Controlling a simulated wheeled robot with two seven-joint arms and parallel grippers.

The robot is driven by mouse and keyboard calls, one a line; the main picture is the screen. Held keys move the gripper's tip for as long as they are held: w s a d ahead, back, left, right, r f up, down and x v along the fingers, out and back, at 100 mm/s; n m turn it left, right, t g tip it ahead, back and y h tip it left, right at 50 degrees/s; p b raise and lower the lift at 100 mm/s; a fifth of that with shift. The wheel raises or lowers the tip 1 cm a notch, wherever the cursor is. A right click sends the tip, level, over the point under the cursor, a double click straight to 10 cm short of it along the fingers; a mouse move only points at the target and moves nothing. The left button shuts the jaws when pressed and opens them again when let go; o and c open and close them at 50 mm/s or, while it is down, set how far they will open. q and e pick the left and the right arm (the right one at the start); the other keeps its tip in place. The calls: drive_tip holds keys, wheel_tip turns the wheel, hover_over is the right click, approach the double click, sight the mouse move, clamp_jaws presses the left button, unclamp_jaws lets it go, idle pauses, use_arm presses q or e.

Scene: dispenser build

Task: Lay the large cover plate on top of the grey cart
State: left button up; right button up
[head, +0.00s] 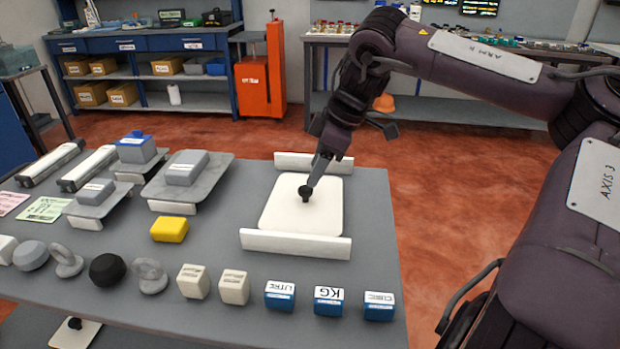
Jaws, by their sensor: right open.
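A white square plate (289,219) with a dark knob (305,194) lies flat between two white rails on a grey-topped table (365,210); it looks like a cover plate. My right gripper (308,188) reaches down from the upper right, open, its tips at the knob; its jaws are small and partly hidden here. A large grey plate with a labelled block (188,182) and a smaller grey plate (98,199) sit raised at the left. I cannot tell which thing is the grey cart, unless it is the grey-topped table. My left gripper is out of view.
Along the front stand blue-and-white boxes (331,300), cream blocks (234,287), rings (150,276) and knobs. A yellow block (169,229) lies behind them. Another white plate (75,334) with a dark knob shows below the front edge. The table's right strip is clear.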

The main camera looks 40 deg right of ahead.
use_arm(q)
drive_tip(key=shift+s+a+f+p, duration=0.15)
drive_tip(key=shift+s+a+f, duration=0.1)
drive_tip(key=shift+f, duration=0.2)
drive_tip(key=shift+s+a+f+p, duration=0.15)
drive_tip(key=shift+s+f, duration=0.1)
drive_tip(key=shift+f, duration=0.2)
use_arm(e)
drive_tip(key=v, duration=0.7)
